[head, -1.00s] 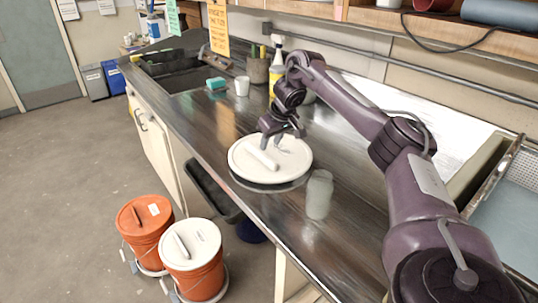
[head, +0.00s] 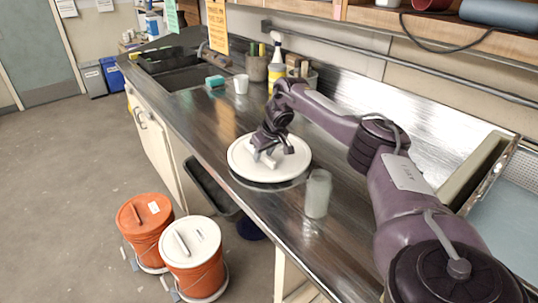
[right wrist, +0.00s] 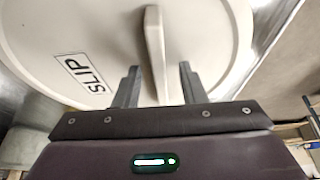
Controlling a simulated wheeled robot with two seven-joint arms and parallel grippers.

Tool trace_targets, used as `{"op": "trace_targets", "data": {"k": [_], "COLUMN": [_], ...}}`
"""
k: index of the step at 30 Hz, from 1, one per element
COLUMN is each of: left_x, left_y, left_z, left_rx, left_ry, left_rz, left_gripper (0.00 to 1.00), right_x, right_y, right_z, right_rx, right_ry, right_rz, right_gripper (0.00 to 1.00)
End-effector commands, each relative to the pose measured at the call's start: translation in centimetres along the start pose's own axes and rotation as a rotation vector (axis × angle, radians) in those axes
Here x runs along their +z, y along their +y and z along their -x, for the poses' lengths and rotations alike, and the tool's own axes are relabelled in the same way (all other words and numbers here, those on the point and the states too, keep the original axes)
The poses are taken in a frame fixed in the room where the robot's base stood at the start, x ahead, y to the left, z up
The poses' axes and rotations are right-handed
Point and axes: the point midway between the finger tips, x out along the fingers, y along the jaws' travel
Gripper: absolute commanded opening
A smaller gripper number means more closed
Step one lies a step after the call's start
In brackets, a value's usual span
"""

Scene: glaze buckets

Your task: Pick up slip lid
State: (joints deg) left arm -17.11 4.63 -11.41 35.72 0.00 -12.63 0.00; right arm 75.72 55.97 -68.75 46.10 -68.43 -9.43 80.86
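The slip lid is a round white lid (head: 243,167) with a bar handle, lying on the counter in the head view. In the right wrist view the lid (right wrist: 215,45) fills most of the picture, with a "SLIP" label at left and the white bar handle (right wrist: 155,45) upright in the middle. My right gripper (head: 266,155) is over the lid at the handle. In the right wrist view its two fingers (right wrist: 158,80) are apart, one on each side of the handle's near end, with gaps visible. My left gripper is out of view.
A cloudy glass jar (head: 317,193) stands on the counter right of the lid. A white cup (head: 241,84), teal sponge (head: 215,81) and spray bottle (head: 276,65) stand behind. An orange-lidded bucket (head: 146,230) and a white-lidded bucket (head: 192,262) are on the floor.

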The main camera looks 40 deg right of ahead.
Motion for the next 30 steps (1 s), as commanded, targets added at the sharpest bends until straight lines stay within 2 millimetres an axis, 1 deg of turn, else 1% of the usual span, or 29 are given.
{"op": "trace_targets", "data": {"k": [6,7,15,27,30], "left_x": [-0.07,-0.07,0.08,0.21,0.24], "left_y": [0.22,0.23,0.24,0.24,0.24], "left_z": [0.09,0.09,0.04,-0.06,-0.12], "left_rx": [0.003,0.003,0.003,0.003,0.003], "left_ry": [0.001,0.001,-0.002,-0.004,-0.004], "left_rz": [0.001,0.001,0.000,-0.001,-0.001], "left_gripper": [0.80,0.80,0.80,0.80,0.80], "right_x": [0.03,0.04,0.04,-0.05,-0.32], "right_y": [0.00,0.00,0.00,0.00,-0.02], "right_z": [-0.01,-0.03,-0.04,0.03,0.51], "right_rx": [0.000,0.000,0.000,0.000,-0.001], "right_ry": [-0.001,-0.001,0.000,0.002,0.004], "right_rz": [0.000,0.000,0.000,0.000,-0.001], "right_gripper": [0.37,0.36,0.01,0.00,0.00]}}
